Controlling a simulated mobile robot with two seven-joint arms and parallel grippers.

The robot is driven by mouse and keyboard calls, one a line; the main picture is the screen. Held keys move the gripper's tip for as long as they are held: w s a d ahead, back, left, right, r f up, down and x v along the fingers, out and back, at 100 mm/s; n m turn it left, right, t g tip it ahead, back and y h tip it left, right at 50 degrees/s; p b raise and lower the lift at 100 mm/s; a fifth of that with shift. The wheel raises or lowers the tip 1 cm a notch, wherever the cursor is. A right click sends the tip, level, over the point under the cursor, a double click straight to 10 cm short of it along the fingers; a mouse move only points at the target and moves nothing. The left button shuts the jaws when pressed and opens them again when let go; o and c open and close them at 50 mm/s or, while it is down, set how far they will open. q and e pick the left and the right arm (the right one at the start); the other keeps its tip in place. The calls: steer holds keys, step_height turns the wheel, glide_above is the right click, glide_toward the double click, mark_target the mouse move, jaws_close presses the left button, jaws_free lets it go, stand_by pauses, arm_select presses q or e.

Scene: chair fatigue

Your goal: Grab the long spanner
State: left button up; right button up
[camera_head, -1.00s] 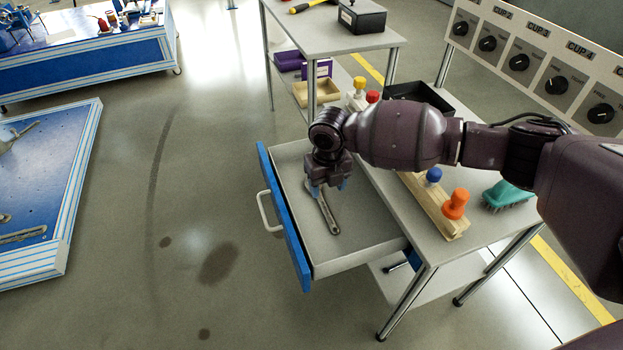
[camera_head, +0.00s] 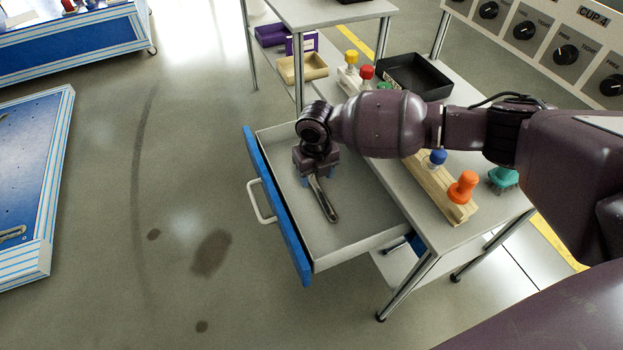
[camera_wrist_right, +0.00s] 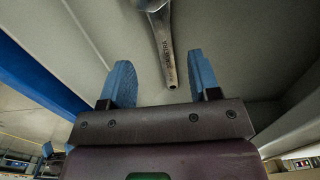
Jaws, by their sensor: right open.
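The long spanner (camera_head: 323,198) is a grey metal wrench lying in the open drawer (camera_head: 365,218). In the right wrist view one end of the spanner (camera_wrist_right: 165,50) shows ahead of the fingers, between their lines; its far end is cut off by the frame. My right gripper (camera_head: 318,180) is low in the drawer at the spanner's far end, which it partly hides in the head view. In the wrist view my right gripper (camera_wrist_right: 161,82) is open with blue fingertips apart and nothing held between them. My left gripper is not in view.
The drawer's blue front (camera_head: 277,205) with its white handle (camera_head: 262,201) is on the left. The tabletop beside it holds a wooden block with blue and orange knobs (camera_head: 463,187), a black tray (camera_head: 415,75) and a teal brush (camera_head: 503,178).

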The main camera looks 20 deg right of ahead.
mark_target(317, 188)
steer(key=f, duration=0.3)
steer(key=f+b, duration=0.1)
steer(key=shift+s+d+f, duration=0.1)
steer(key=shift+d+f, duration=0.15)
steer(key=shift+f, duration=0.1)
steer(key=shift+r, duration=0.1)
jaws_close()
